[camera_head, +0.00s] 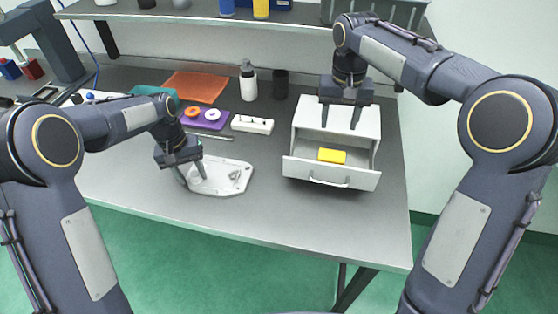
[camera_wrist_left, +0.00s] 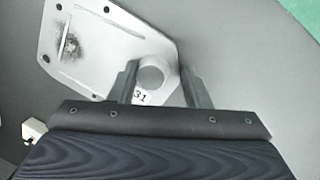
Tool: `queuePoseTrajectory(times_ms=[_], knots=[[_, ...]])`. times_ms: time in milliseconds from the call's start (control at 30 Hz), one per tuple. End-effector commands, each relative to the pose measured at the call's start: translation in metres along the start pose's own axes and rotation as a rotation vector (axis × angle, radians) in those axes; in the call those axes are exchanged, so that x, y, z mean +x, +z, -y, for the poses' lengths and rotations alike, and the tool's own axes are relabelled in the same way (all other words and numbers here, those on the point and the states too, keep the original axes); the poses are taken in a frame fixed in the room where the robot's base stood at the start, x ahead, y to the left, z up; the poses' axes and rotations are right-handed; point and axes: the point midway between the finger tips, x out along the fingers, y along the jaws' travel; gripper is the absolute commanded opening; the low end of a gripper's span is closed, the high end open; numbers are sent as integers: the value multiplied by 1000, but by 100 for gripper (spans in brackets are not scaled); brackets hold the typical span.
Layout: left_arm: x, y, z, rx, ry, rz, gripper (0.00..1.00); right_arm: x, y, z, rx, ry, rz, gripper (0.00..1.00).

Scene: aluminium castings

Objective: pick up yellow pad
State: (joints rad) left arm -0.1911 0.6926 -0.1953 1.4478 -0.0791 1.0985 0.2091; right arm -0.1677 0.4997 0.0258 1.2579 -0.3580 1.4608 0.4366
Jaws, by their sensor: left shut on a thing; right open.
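The yellow pad (camera_head: 332,156) lies inside the open drawer (camera_head: 330,175) of a white cabinet (camera_head: 338,118), in the head view. My right gripper (camera_head: 342,127) is open and empty, pointing down over the cabinet top, behind and above the pad. My left gripper (camera_head: 190,182) is at the aluminium casting (camera_head: 228,183) on the table. In the left wrist view, its fingers (camera_wrist_left: 160,85) are shut on the round boss (camera_wrist_left: 152,73) of the casting, by a label reading 31. The casting is a flat silvery plate with holes and a dark rough patch.
Behind the casting are a white tray (camera_head: 252,124), a purple holder (camera_head: 205,119) with orange and white rings, an orange mat (camera_head: 196,87), a white bottle (camera_head: 248,80) and a dark cup (camera_head: 281,84). A shelf runs along the back. The table's right front is clear.

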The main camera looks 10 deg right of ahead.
Motion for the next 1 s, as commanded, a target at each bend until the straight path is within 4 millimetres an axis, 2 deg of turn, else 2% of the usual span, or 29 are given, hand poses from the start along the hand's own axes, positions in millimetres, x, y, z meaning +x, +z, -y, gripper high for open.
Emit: queuePoseTrajectory(times_ms=[133,233,500,700,867,1000], knots=[[1,0,0,0,0,2,10,0,0,0,-68,0,0,53],[2,0,0,0,0,2,10,0,-1,0,-210,0,0,53],[2,0,0,0,-1,3,10,1,-2,0,-834,1,0,53],[2,1,0,0,-1,3,10,1,-3,0,-1219,0,0,53],[2,1,0,0,-1,4,10,2,-4,0,-1384,0,0,53],[2,1,0,0,-1,4,10,14,-3,-1,-1429,-1,3,53]])
